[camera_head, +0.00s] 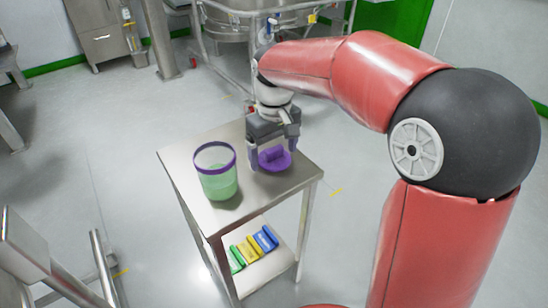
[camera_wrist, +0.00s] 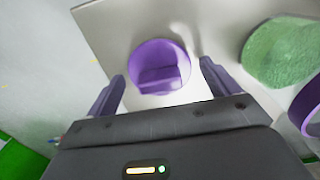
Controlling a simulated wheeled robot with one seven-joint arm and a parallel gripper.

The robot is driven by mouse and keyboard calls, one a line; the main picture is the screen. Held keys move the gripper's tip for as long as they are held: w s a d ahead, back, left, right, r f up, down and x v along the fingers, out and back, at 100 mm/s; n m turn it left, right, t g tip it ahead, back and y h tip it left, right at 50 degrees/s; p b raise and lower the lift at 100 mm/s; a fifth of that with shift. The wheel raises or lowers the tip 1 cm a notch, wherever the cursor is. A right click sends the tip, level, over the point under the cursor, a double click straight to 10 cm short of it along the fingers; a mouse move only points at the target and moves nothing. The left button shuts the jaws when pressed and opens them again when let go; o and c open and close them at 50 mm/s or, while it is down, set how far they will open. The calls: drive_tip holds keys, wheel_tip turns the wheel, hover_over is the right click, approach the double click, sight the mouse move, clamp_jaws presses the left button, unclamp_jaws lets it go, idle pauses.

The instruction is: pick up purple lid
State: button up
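The purple lid (camera_head: 275,159) lies on the steel table top, with a block-like handle standing up from it. In the wrist view the lid (camera_wrist: 159,66) is a round disc ahead of my fingers, between their lines. My gripper (camera_head: 270,165) is over the lid, fingers pointing down, one on each side of it. Whether the fingertips touch the table cannot be told.
A clear container with a purple rim and green contents (camera_head: 217,178) stands left of the lid on the steel table (camera_head: 185,165). Green, yellow and blue items (camera_head: 252,246) lie on the lower shelf. A large steel vessel (camera_head: 240,22) stands behind.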

drive_tip(key=c, duration=0.8)
